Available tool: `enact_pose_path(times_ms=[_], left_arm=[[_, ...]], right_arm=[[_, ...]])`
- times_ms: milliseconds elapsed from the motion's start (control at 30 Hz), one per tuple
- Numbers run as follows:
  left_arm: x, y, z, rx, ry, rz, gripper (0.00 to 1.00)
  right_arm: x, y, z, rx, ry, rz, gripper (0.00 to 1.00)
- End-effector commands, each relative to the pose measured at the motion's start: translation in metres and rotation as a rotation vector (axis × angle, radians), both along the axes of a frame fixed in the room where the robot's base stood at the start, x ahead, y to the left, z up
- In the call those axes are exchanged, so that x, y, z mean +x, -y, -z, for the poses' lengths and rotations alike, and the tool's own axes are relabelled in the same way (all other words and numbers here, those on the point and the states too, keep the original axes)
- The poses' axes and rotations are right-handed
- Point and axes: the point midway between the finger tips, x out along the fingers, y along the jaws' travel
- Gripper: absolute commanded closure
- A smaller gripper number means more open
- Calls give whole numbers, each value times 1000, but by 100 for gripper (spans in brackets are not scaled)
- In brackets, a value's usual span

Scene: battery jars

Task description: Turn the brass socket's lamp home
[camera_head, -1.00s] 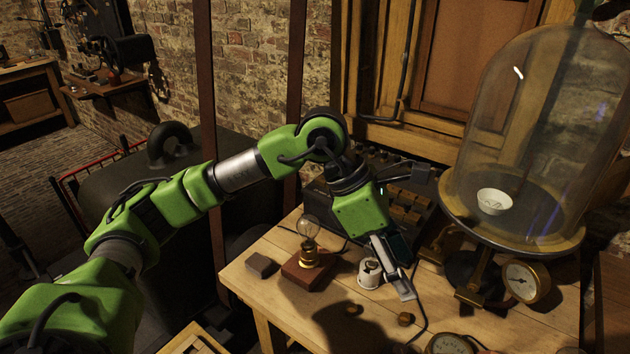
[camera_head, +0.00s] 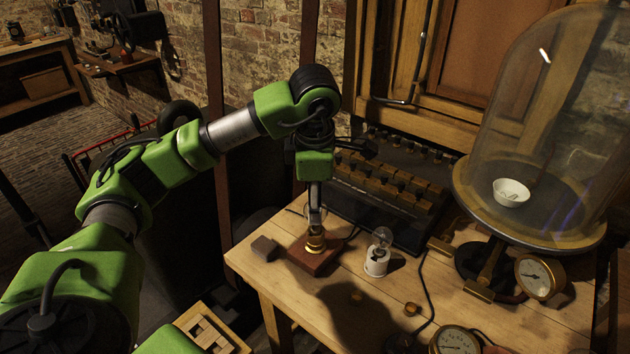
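The brass socket (camera_head: 315,246) stands on a reddish-brown wooden block on the table. Its glass lamp is mostly hidden by my gripper; only a pale edge of glass shows at the left. My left gripper (camera_head: 316,222) points straight down over the brass socket, at the lamp. Its fingers are seen edge-on, so whether they touch or close on the glass cannot be told. A white socket (camera_head: 376,267) with a clear bulb (camera_head: 382,238) stands upright to the right, apart from the gripper. My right gripper is not in view.
A dark block (camera_head: 264,247) lies left of the wooden base. Small brass pieces (camera_head: 411,309) and a gauge (camera_head: 455,342) are near the front. A large glass bell jar (camera_head: 545,130) stands at the right, and a dark rack (camera_head: 385,190) sits behind. A cable crosses the table.

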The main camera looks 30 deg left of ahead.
Motion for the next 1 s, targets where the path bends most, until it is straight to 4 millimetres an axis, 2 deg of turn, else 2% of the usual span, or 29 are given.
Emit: enact_pose_path(times_ms=[100, 300, 500, 767, 933, 967, 1000], left_arm=[[3, -4, 22, 1, -5, -2, 44], [9, -7, 49, -1, -3, -1, 44], [11, -8, 60, -1, 0, 0, 44], [11, -8, 61, -1, 1, 0, 44], [11, -8, 61, -1, 1, 0, 86], [11, -8, 61, -1, 1, 0, 91], [11, -8, 61, -1, 1, 0, 91]], right_arm=[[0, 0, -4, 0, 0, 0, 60], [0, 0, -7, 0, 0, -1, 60], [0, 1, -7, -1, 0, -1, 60], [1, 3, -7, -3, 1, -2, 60], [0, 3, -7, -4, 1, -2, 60], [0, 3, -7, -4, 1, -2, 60], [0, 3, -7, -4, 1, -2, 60]])
